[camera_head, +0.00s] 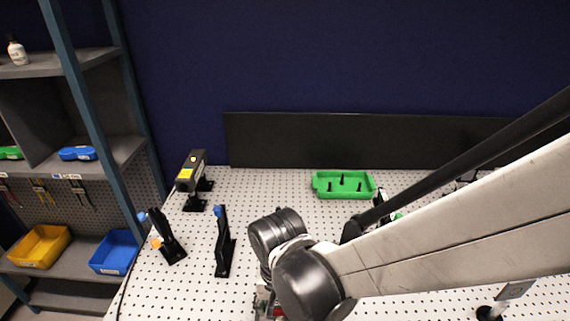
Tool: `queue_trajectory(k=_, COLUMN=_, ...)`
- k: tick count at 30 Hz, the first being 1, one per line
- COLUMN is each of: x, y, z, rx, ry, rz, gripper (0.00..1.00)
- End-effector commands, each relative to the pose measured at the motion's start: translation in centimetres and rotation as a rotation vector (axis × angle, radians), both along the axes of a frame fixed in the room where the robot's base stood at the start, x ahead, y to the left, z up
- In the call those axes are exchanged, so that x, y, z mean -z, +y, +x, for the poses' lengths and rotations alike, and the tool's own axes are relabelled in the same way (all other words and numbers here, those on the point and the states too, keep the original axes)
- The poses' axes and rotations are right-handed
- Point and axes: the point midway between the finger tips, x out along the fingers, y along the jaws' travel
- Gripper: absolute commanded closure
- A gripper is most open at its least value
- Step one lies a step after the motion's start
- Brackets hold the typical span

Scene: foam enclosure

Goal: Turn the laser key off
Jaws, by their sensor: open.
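A dark box-shaped laser (191,170) with a yellow label stands on a black post mount at the back left of the perforated table. A small light spot shows on its top, but I cannot make out the key or which way it is turned. My arm reaches in from the right, and its black joints are over the front middle of the table, well to the right of the laser and nearer the camera. My gripper's fingers are not visible; the arm hides that area.
Two black mounts with blue tops, the left (168,240) and right (223,243), stand in front of the laser. A green tray (343,186) with black pegs lies at the back. A shelf with yellow (40,246) and blue (114,252) bins borders the left. Part of the white perforated table (270,185) is clear.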

Motion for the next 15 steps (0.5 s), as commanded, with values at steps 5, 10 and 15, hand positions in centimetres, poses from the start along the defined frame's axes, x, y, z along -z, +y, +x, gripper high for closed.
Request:
queue_trajectory(k=5, x=-0.01, y=0.0, z=0.01, rx=0.0, ry=0.0, rz=0.0, gripper=0.74)
queue_trajectory(k=10, x=-0.02, y=0.01, z=0.01, rx=0.0, ry=0.0, rz=0.0, gripper=0.97)
queue_trajectory(k=15, x=-0.01, y=0.01, z=0.01, rx=-0.005, ry=0.0, rz=0.0, gripper=1.0)
